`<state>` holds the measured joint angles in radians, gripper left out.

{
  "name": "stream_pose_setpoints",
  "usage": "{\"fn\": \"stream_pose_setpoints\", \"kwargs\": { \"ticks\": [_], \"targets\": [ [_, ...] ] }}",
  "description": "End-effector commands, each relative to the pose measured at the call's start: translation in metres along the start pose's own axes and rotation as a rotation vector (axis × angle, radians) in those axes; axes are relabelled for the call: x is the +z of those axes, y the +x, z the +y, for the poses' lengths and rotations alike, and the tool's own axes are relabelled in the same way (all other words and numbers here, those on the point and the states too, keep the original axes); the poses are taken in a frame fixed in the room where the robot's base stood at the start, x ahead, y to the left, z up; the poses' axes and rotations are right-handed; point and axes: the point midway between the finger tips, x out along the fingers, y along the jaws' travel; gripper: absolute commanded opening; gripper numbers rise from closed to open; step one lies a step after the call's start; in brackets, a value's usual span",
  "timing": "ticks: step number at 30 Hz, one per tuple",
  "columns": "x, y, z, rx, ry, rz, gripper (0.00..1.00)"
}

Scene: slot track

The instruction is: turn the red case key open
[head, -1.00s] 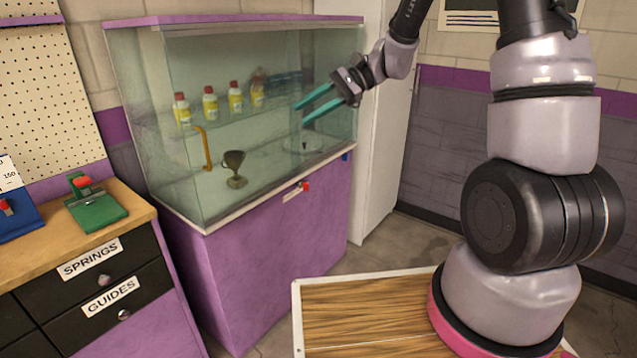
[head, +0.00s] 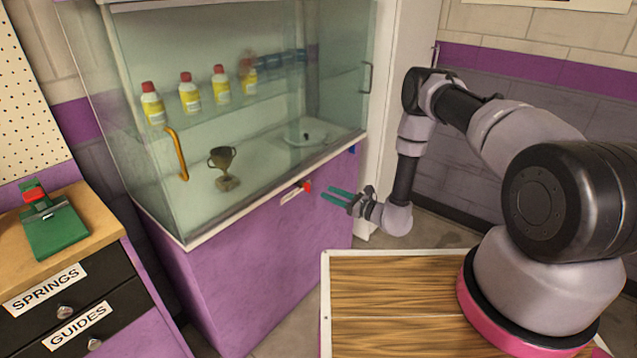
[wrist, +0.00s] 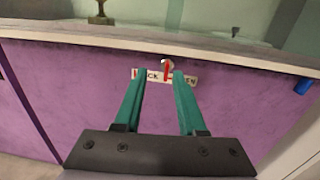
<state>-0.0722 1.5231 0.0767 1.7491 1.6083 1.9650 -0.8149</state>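The red case key (head: 307,186) sits on the purple front of the display case, just under its white ledge. In the wrist view the red key (wrist: 167,68) points upright over a white label (wrist: 151,75), whose ends read "LOCK" and part of "OPEN"; the middle is covered by the key. My gripper (head: 335,195) has teal fingers that are apart and empty, pointing left at the key from a short distance to its right. In the wrist view my gripper (wrist: 158,88) is open, with the key seen between its fingertips. I cannot tell the exact gap to the key.
A blue piece (wrist: 303,86) is at the ledge's right end. A drawer bench (head: 75,290) with a green device (head: 53,228) stands left.

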Motion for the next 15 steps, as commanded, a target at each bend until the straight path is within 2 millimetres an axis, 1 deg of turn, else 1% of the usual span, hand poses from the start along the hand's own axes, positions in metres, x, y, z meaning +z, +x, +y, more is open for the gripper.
{"fn": "stream_pose_setpoints", "kwargs": {
  "ticks": [1, 3, 7, 11, 15],
  "targets": [
    [-0.014, -0.005, 0.002, -0.024, 0.012, 0.008, 0.40],
    [-0.024, -0.008, 0.002, -0.047, 0.018, 0.013, 0.40],
    [-0.029, -0.004, 0.002, -0.060, 0.020, 0.015, 0.40],
    [-0.029, 0.014, 0.002, -0.057, 0.018, 0.014, 0.40],
    [-0.029, 0.042, 0.000, -0.056, 0.017, 0.013, 0.40]
  ]
}}
